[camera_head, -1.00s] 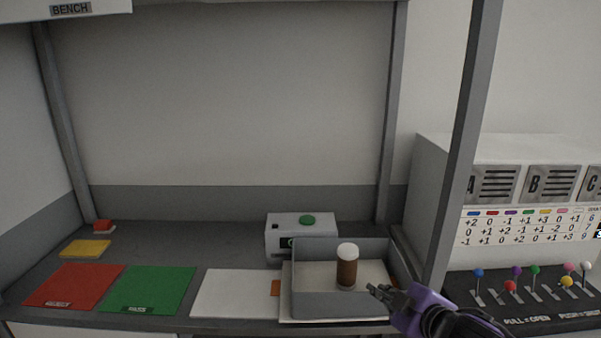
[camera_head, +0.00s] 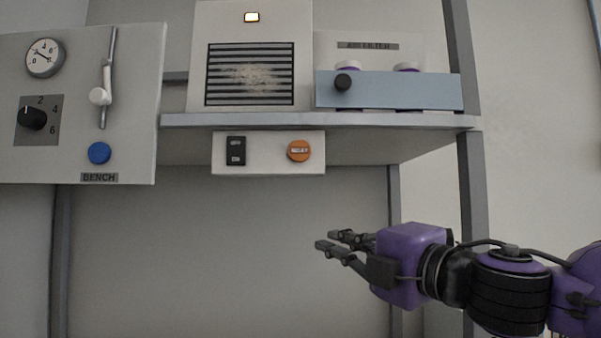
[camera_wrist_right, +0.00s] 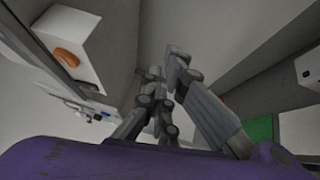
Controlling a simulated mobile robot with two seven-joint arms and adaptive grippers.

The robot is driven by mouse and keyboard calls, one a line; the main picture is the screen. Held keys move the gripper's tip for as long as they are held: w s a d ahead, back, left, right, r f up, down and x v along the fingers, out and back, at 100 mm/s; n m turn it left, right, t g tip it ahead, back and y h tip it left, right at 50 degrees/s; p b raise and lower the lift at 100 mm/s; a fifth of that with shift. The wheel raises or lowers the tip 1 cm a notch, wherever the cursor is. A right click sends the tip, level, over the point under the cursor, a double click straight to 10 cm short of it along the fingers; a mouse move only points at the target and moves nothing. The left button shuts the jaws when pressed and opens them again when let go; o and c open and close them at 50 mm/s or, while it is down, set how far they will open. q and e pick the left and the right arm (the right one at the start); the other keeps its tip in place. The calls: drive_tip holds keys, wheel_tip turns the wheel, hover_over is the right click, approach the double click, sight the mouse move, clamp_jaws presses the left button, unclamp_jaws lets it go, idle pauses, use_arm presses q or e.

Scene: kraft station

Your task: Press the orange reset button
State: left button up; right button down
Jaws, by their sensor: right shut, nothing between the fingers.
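The round orange reset button (camera_head: 299,151) is on the front of a small white panel (camera_head: 267,161) under the shelf, to the right of a black switch. In the right wrist view the orange button (camera_wrist_right: 70,58) shows at the upper left on its white box. My right gripper (camera_head: 327,239) is shut and empty, below and slightly right of the button and apart from it, with its fingers pointing left. Its fingers also show in the right wrist view (camera_wrist_right: 165,75). My left gripper is not in view.
The shelf edge (camera_head: 350,120) runs above the panel, carrying a vented unit (camera_head: 250,103) with a lit lamp and a blue-fronted filter box (camera_head: 430,92). A bench panel (camera_head: 140,140) with dial, knob, lever and blue button hangs left. Posts stand at right. Space below the button panel is open.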

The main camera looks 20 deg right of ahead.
sight(292, 154)
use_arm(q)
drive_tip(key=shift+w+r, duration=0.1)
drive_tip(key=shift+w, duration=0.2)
use_arm(e)
drive_tip(key=s+a+r+n+y, duration=0.1)
drive_tip(key=s+a+r+n, duration=0.2)
drive_tip(key=s+a+r, duration=0.1)
drive_tip(key=s+a+r+n+y, duration=0.2)
drive_tip(key=s+a+r+n, duration=0.2)
drive_tip(key=a+r, duration=0.3)
wheel_tip(292, 154, up, 2)
drive_tip(key=shift+s+a+r+y, duration=0.15)
drive_tip(key=shift+s+r+y, duration=0.15)
drive_tip(key=shift+s, duration=0.45)
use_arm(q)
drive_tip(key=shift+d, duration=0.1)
use_arm(e)
drive_tip(key=shift+w+f, duration=0.1)
